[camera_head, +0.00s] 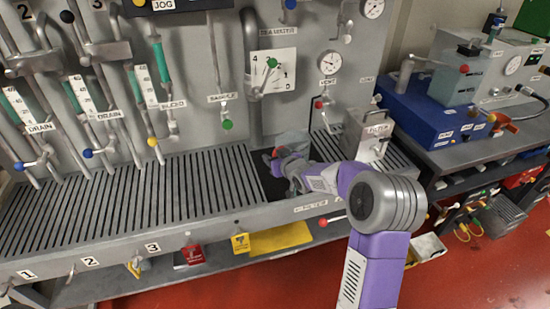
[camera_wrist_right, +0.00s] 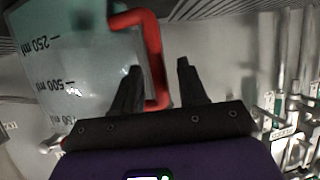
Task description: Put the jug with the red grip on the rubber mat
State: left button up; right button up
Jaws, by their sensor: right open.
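The jug (camera_wrist_right: 75,60) is clear, with millilitre marks and a red grip (camera_wrist_right: 153,45); it fills the left of the right wrist view. In the head view the jug (camera_head: 291,139) shows partly behind my right gripper (camera_head: 277,163), at the dark rubber mat (camera_head: 268,187) on the slatted bench. My right gripper (camera_wrist_right: 158,68) is open, with the red grip between its two fingers and a gap on the finger sides. The jug's base is hidden, so I cannot fully tell how it rests on the mat. My left gripper is out of view.
A slatted metal bench (camera_head: 130,205) runs left of the mat and is clear. Pipes, valves and gauges (camera_head: 329,62) line the wall panel behind. A metal filter box (camera_head: 366,133) stands just right of the mat. A blue unit (camera_head: 425,112) sits on the right-hand table.

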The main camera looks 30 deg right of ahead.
jog(key=shift+r, duration=0.15)
jog(key=shift+s+r, duration=0.2)
jog(key=p+v, duration=0.2)
jog(key=v, duration=0.9)
jog(key=shift+s+p, duration=0.25)
jog(key=shift+p, duration=0.05)
